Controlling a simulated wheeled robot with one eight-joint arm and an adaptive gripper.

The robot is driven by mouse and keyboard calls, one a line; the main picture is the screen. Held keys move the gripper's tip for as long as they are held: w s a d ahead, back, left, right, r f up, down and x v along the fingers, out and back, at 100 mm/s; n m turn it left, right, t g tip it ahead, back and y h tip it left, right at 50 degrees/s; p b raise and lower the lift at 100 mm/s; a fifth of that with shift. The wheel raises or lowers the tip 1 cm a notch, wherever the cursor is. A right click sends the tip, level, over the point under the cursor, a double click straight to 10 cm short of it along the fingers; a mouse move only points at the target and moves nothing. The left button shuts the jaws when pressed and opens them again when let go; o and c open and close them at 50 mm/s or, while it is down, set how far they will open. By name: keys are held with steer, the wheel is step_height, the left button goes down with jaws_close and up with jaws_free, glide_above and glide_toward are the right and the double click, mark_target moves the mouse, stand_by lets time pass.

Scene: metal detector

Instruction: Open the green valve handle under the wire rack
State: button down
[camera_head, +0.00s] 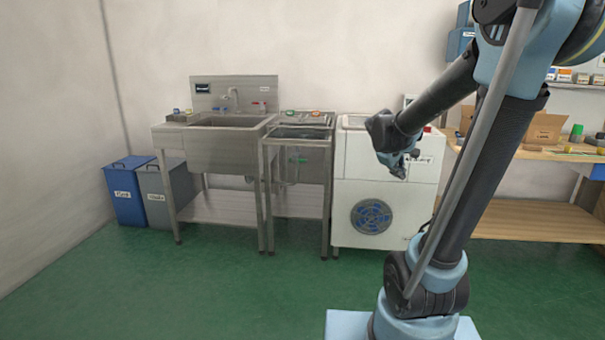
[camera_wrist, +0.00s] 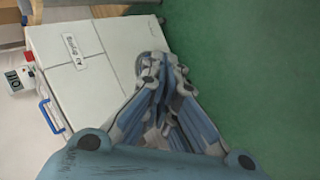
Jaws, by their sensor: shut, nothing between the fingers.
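The handle does not show in the wrist view.
The white machine (camera_head: 385,198) stands right of the rack; it also fills much of the wrist view (camera_wrist: 90,85). The steel sink (camera_head: 222,145) is left of the rack. Blue (camera_head: 128,192) and grey bins (camera_head: 154,196) stand far left. The green floor (camera_head: 250,285) in front is clear.

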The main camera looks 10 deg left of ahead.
mark_target(299, 160)
steer(key=w+a+n+t+h, duration=0.1)
steer(key=w+a+n+t, duration=0.15)
steer(key=w, duration=0.75)
steer(key=w+a+n+t, duration=0.1)
steer(key=w+a+n, duration=0.3)
steer(key=w, duration=0.6)
steer(key=w+a+f+n+t, duration=0.4)
steer(key=w+a+n, duration=0.2)
steer(key=w+a, duration=0.55)
steer(key=w+a+f+n+t+y, duration=0.2)
steer(key=w+a+f+n, duration=0.3)
steer(key=a+f, duration=0.5)
steer(key=w+a+f+n+t+y, duration=0.3)
steer(key=w+a+f+n, duration=0.2)
steer(key=a+f+n, duration=0.4)
steer(key=a+f, duration=0.2)
steer(key=a, duration=0.1)
steer(key=shift+f, duration=0.25)
steer(key=shift+a+n, duration=0.1)
steer(key=shift+n, duration=0.15)
steer(key=w+r, duration=0.5)
steer(key=w, duration=0.5)
steer(key=shift+w+d, duration=0.2)
steer(key=shift+w, duration=0.05)
